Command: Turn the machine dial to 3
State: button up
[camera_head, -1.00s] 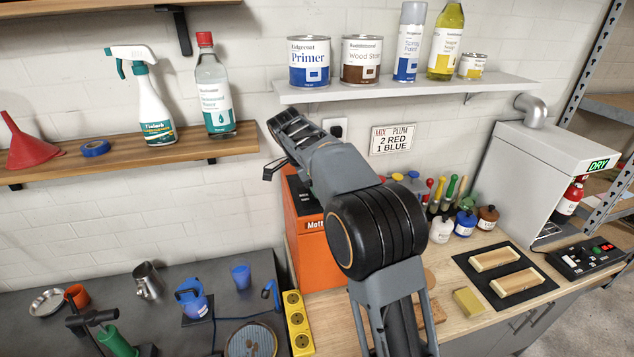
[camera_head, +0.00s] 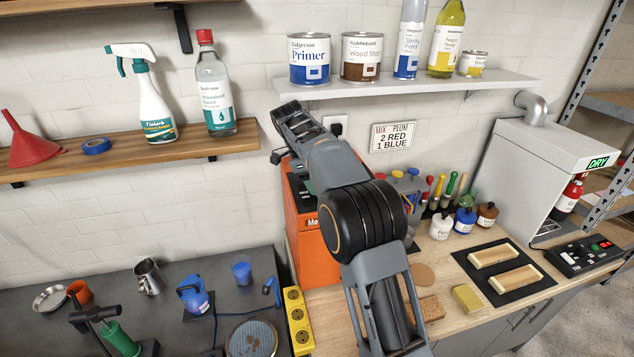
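The orange machine (camera_head: 314,255) stands on the bench behind my arm, with a dark panel (camera_head: 301,193) on its upper part. My arm covers much of its front, including most of its lettering. I cannot make out a dial on it. My gripper (camera_head: 277,157) is at the far end of the arm, close to the machine's upper left, in front of the wall. It is seen from behind, and its fingertips are too small and hidden to tell whether they are apart. I see nothing held in it.
A shelf of cans (camera_head: 420,86) hangs just above my gripper, and a wooden shelf (camera_head: 130,152) is at left. A grey machine with a DRY display (camera_head: 598,162) stands at right. Bottles (camera_head: 464,221) and a yellow power strip (camera_head: 298,320) are on the bench.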

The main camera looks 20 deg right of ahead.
dwell(0.3)
jog(key=o, duration=0.9)
